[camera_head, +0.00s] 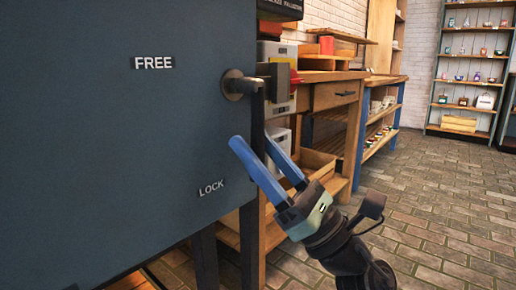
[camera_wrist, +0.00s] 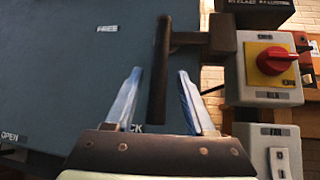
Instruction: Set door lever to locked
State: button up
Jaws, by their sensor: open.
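The door lever (camera_head: 240,86) is a dark metal handle mounted near the right edge of the dark blue panel (camera_head: 120,120). In the wrist view its bar (camera_wrist: 159,70) stands upright in the picture, joined to a dark block on the right. A FREE label (camera_head: 153,63) is left of the lever and a LOCK label (camera_head: 211,188) is below it. My gripper (camera_head: 255,143) is open and empty, with blue fingers pointing up below the lever. In the wrist view the bar shows between the fingertips; I cannot tell whether the fingers reach around it. The LOCK label is partly hidden there.
A control box with a red knob on a yellow plate (camera_wrist: 277,60) is right of the lever. A lower white box (camera_wrist: 270,150) sits beneath it. A wooden workbench (camera_head: 330,97) stands behind my gripper. Shelves stand at the back right; the brick floor (camera_head: 440,210) is clear.

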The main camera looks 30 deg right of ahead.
jog(key=p+v, duration=0.4)
jog(key=v, duration=0.9)
